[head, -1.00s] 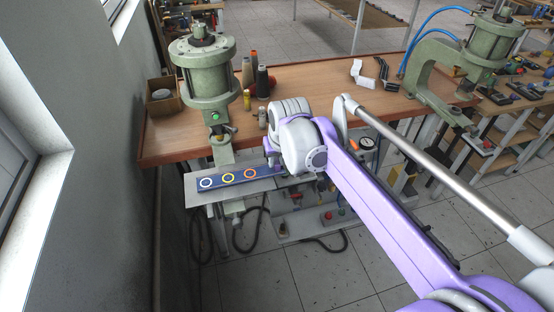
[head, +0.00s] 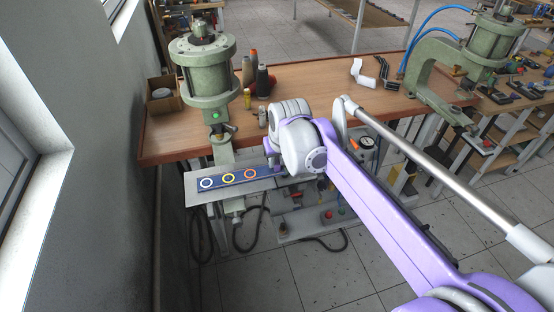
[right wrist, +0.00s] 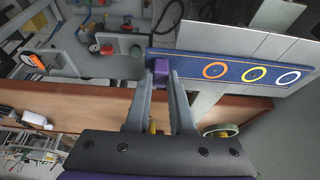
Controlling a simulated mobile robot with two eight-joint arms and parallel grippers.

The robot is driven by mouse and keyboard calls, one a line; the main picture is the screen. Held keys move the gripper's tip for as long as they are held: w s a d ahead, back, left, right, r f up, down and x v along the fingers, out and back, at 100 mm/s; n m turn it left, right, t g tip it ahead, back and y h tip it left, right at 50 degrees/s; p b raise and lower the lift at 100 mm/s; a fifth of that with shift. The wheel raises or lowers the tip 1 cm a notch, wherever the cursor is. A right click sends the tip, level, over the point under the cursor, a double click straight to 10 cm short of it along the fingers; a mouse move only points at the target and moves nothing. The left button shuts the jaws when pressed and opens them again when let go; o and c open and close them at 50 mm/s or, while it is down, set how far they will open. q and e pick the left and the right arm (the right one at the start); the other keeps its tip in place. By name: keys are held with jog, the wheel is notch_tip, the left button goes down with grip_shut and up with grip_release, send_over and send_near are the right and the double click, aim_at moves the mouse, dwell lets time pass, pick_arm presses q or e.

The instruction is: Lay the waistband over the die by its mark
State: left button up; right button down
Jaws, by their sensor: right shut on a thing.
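The waistband is a dark blue strip (head: 217,180) with a white, a yellow and an orange ring. It lies along a grey plate (head: 193,196) in front of the left green press (head: 208,75), and it also shows in the right wrist view (right wrist: 192,69). My right gripper (right wrist: 162,76) is shut on a purple piece at the waistband's end near the orange ring. In the head view my purple and white arm mostly hides that gripper. I cannot make out the die; the press head and the band cover the spot. My left gripper is not in view.
A wooden bench (head: 310,88) carries thread cones (head: 262,82) and a cardboard box (head: 162,98). A second green press (head: 480,55) with blue hoses stands at the right. A grey wall (head: 95,180) closes the left side. Under the bench are a gauge and hoses.

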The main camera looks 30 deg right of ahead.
jog(key=c, duration=0.7)
grip_release()
jog(key=d+v, duration=0.1)
jog(key=v, duration=1)
jog(key=s+a+f+n, duration=0.1)
jog(key=s+a+f, duration=0.2)
jog(key=s+f, duration=0.2)
jog(key=s+a+f+n+p, duration=0.1)
jog(key=s+a+f, duration=0.3)
jog(key=s+f, duration=0.2)
jog(key=s+a+f+t+y, duration=0.1)
jog(key=s+a+f, duration=0.2)
jog(key=s+f, duration=0.3)
notch_tip(320, 180, down, 3)
jog(key=shift+a+r+n, duration=0.1)
jog(key=shift+a+n, duration=0.1)
jog(key=shift+n, duration=0.2)
